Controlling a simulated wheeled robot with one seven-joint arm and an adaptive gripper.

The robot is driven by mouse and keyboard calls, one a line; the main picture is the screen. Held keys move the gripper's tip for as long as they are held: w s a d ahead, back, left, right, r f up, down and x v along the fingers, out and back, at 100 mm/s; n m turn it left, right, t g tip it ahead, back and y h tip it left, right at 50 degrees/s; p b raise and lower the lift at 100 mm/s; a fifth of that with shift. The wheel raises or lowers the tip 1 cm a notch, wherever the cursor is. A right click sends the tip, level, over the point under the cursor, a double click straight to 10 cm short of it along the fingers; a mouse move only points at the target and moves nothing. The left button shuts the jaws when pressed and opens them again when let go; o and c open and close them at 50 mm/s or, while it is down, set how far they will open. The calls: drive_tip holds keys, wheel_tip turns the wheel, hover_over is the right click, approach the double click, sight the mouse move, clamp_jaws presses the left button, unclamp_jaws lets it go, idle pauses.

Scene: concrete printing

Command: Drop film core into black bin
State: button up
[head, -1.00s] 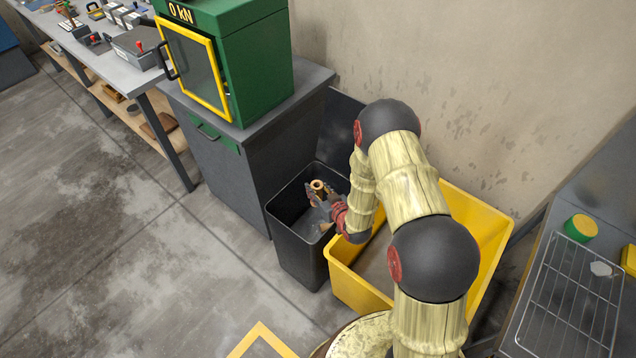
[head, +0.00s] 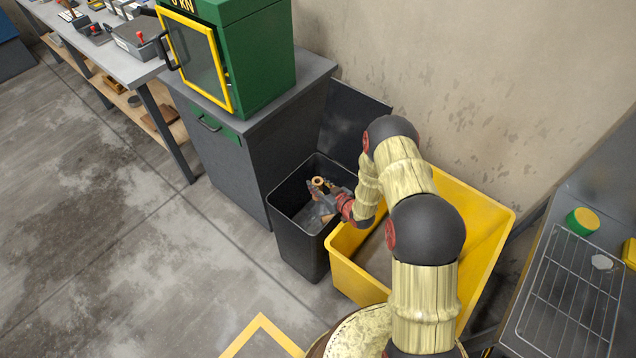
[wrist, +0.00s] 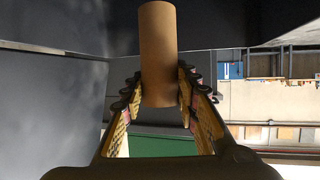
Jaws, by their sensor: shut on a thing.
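The film core, a brown cardboard tube (wrist: 158,55), is held between the two fingers of my gripper (wrist: 158,90) in the wrist view. In the head view its open ring end (head: 318,182) shows over the mouth of the black bin. My gripper (head: 326,187) is shut on it there, and I cannot tell exactly how high above the bin's contents it is. The black bin (head: 298,248) stands open, its lid (head: 352,122) tilted up at the back. Grey crumpled material (head: 312,215) lies inside it.
A yellow bin (head: 352,278) stands right beside the black one, under my arm. A dark cabinet with a green press (head: 262,70) is at the left. A wire rack (head: 565,300) lies on the right-hand bench. The floor at left is clear.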

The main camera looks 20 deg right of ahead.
wheel_tip(320, 180, down, 2)
drive_tip(key=shift+b, duration=0.35)
drive_tip(key=o, duration=1.2)
drive_tip(key=shift+o, duration=0.2)
drive_tip(key=v, duration=1.2)
